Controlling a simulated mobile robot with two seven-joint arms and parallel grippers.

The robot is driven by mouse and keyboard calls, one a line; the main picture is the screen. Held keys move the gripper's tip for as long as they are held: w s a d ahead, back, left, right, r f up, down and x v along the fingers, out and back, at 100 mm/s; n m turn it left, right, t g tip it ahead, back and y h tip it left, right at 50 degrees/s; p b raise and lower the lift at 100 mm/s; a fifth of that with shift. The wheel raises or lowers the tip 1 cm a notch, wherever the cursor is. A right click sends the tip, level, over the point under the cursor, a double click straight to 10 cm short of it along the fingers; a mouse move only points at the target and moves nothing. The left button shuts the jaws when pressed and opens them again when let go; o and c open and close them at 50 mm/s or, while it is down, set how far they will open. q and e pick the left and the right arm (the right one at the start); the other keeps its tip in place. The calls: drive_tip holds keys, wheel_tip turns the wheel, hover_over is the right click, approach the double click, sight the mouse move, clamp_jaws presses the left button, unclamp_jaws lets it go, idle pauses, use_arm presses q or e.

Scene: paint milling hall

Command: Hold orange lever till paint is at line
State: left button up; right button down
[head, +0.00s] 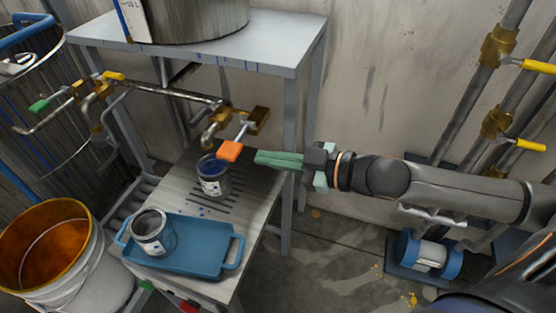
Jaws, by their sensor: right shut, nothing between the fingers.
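The orange lever (230,151) sticks out from a brass valve on the pipe above the lower bench. A glass jar (214,178) with a pale label stands upright on the slatted drain, close under that valve, with blue paint showing inside. The fill line and paint level cannot be made out. My right gripper (258,158) has its green fingers shut and empty, pointing left, with the tips just right of the orange lever; whether they touch it I cannot tell. My left gripper is not in view.
A blue tray (193,268) with a second jar (151,232) sits at the bench front. Green (39,105) and yellow (114,76) levers are on the left pipework. An orange-lined bucket (95,265) stands at left. Yellow-handled pipes (497,122) line the right wall.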

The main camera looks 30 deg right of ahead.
drive_tip(key=shift+v, duration=0.9)
drive_tip(key=s+d+f+m+h, duration=0.1)
drive_tip(key=s+f+m+h, duration=0.25)
drive_tip(key=f, duration=0.85)
drive_tip(key=s+f+m+h, duration=0.3)
drive_tip(key=f+m, duration=0.2)
drive_tip(key=f, duration=0.7)
drive_tip(key=s+a+f+m+g+h, duration=0.1)
drive_tip(key=s+a+f+g, duration=0.1)
drive_tip(key=s+f, duration=0.5)
drive_tip(key=shift+a+f+g, duration=0.2)
drive_tip(key=shift+f+g, duration=0.1)
drive_tip(key=shift+f, duration=0.2)
drive_tip(key=shift+w, duration=0.2)
